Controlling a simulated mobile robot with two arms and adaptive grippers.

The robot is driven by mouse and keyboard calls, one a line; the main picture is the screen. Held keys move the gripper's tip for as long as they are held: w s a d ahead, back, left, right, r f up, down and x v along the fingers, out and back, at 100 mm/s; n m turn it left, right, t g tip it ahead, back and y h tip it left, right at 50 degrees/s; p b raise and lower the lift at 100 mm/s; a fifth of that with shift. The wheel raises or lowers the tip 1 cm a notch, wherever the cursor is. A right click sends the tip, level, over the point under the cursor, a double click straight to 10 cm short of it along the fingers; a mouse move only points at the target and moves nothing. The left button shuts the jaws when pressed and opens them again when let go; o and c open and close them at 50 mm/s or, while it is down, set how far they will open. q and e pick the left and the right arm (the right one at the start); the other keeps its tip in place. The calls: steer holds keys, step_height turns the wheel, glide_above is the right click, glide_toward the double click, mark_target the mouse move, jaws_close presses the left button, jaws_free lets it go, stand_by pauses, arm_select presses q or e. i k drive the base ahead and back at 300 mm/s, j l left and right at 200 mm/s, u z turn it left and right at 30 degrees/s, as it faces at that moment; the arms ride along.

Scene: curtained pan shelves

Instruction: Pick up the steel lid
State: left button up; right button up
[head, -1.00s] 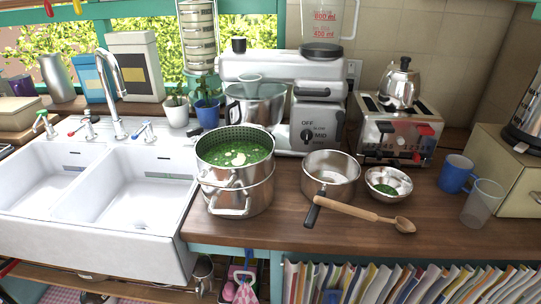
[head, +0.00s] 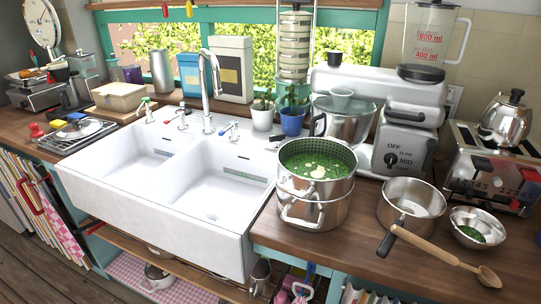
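I cannot clearly pick out a separate steel lid in the head view. On the counter, a steel steamer pot (head: 316,207) is open and filled with green soup. Neither of my grippers is in view.
A white double sink (head: 160,205) fills the middle. A small hob (head: 78,133) and kitchen scale (head: 42,30) stand left. The mixer (head: 385,95), toaster (head: 490,170) and a small steel bowl (head: 478,227) crowd the right. Floor (head: 40,270) shows at lower left.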

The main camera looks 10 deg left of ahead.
mark_target(77, 130)
steer(key=u, duration=1.5)
steer(key=z, duration=0.4)
steer(key=i+j+z, duration=0.4)
steer(key=j, duration=0.25)
steer(key=i+j+z, duration=0.35)
steer(key=i+j, duration=0.15)
steer(key=j, duration=0.25)
